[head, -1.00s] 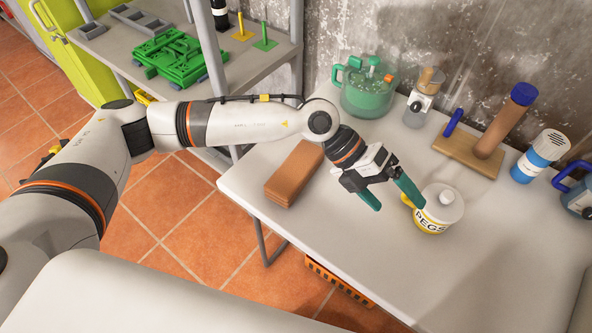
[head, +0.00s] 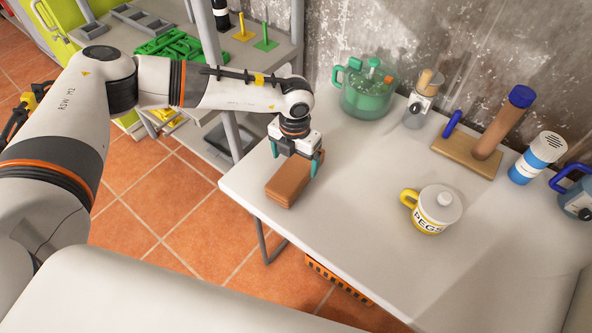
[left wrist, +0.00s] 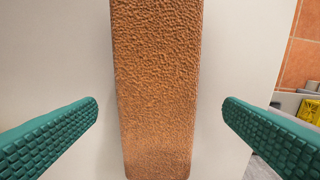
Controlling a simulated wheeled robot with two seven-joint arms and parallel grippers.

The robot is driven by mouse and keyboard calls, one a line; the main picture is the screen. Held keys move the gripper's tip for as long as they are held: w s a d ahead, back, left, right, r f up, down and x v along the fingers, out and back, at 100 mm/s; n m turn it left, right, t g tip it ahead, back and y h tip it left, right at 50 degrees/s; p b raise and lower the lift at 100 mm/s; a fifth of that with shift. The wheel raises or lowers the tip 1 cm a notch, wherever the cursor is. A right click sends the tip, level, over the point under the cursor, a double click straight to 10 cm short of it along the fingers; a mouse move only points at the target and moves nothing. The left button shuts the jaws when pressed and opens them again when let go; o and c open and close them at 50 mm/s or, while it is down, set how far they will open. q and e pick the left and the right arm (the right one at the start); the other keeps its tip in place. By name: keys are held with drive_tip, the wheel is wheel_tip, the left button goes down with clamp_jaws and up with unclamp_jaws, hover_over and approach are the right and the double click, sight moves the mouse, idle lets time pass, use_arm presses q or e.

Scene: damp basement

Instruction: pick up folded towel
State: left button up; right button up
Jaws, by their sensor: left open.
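The folded towel (head: 288,186) is a brown, long block-like bundle lying on the left part of the white table. In the left wrist view the towel (left wrist: 156,85) runs up and down the middle, with a rough nubby surface. My left gripper (head: 297,165) is over the towel, pointing down. Its green fingers are open, one on each side of the towel, with a clear gap to it on both sides in the left wrist view (left wrist: 160,112). The far end of the towel is partly hidden by the gripper in the head view. My right gripper is not in view.
A white and yellow PEGS mug-like jar (head: 436,210) stands right of the towel. A green glass pot (head: 368,92), a grinder-like jar (head: 417,112), a wooden stand (head: 467,157) and a blue-white canister (head: 537,158) line the wall. The table's front middle (head: 350,240) is clear.

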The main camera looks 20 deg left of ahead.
sight(296, 167)
use_arm(q)
wheel_tip(296, 167, down, 5)
drive_tip(key=shift+d+r+p, duration=0.1)
drive_tip(key=shift+d+p, duration=0.05)
drive_tip(key=shift+p, duration=0.3)
drive_tip(key=c, duration=1.1)
